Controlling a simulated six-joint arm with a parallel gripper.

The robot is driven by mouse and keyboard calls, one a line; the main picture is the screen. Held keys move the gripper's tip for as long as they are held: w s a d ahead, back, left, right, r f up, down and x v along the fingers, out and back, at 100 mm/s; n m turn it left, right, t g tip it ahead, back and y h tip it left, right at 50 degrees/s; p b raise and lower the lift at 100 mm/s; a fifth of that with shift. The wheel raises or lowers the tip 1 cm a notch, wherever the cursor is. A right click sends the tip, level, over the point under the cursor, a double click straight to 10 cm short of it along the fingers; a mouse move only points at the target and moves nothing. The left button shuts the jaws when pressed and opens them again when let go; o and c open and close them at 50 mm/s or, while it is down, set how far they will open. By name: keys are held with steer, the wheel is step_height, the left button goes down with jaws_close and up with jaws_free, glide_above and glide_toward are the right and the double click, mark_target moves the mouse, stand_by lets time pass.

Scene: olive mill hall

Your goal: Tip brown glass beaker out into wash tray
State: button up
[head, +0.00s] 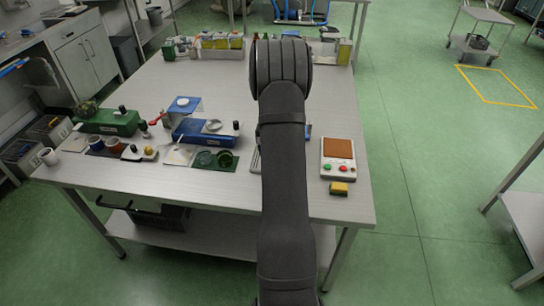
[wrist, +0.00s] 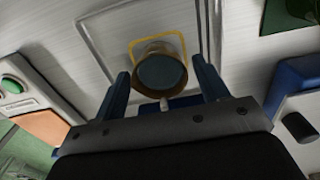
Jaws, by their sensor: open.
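The brown glass beaker (wrist: 148,50) shows in the wrist view, seen from above with its round mouth and dark inside. My gripper (wrist: 160,67) is open, with one blue finger on each side of the beaker and gaps visible at both sides. A yellow square outline shows around the beaker's far side. A grey-rimmed rectangle, seemingly the wash tray (wrist: 98,48), lies around and beyond it. In the head view a small strip of what may be the tray (head: 255,162) shows left of my arm. My arm hides the beaker and my gripper there.
A scale with a brown pad (head: 338,150) and a yellow sponge-like block (head: 339,188) stand right of my arm. A blue device (head: 205,132), a dark green mat (head: 214,160) and a green device (head: 108,121) stand left. Bottles and racks line the table's back.

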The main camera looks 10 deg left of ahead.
steer(key=c, duration=0.7)
steer(key=shift+r, duration=0.1)
steer(key=shift+s, duration=1.7)
steer(key=shift+r, duration=3.25)
